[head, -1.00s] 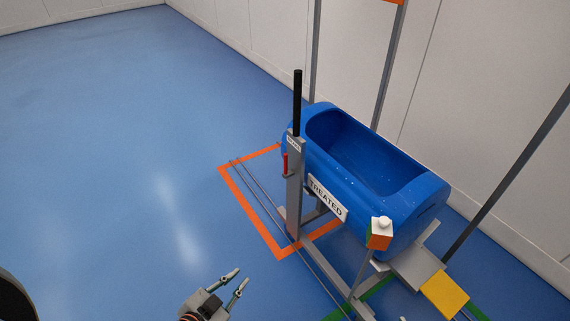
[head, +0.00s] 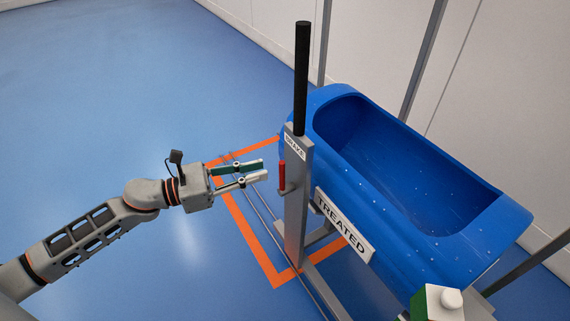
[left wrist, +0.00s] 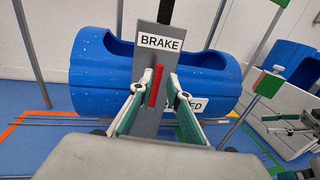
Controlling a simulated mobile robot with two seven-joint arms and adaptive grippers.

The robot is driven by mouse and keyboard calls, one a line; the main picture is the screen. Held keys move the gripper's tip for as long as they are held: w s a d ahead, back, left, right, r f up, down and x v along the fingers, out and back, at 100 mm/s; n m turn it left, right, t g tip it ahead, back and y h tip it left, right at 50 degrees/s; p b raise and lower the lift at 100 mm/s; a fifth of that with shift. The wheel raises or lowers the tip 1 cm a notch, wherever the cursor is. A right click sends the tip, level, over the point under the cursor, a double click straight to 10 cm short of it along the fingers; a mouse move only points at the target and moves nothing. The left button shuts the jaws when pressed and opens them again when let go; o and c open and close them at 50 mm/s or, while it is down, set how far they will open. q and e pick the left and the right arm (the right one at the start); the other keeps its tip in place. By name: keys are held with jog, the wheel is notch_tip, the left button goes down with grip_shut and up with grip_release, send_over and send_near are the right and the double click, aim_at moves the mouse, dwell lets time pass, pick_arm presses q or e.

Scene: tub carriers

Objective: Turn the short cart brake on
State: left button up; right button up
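The brake post (head: 297,200) is a grey upright with a "BRAKE" label (head: 295,146) and a tall black lever (head: 302,75) rising from its top. A small red handle (head: 282,177) stands upright on the post's left side. My left gripper (head: 258,170) is open, just left of the red handle, its fingers pointing at it. In the left wrist view the red handle (left wrist: 155,86) shows between the two open fingers (left wrist: 158,90); I cannot tell whether they touch it. A blue tub (head: 420,190) marked "TREATED" (head: 342,222) sits on the cart.
Orange floor tape (head: 245,232) and thin rails (head: 262,215) run around the cart's base. A white and green block (head: 438,303) stands at the lower right. Blue floor at the left is clear. Another blue tub (left wrist: 292,62) shows at right in the wrist view.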

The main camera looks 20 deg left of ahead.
pick_arm(q)
jog(key=x, duration=0.7)
jog(key=shift+r, duration=0.1)
grip_shut()
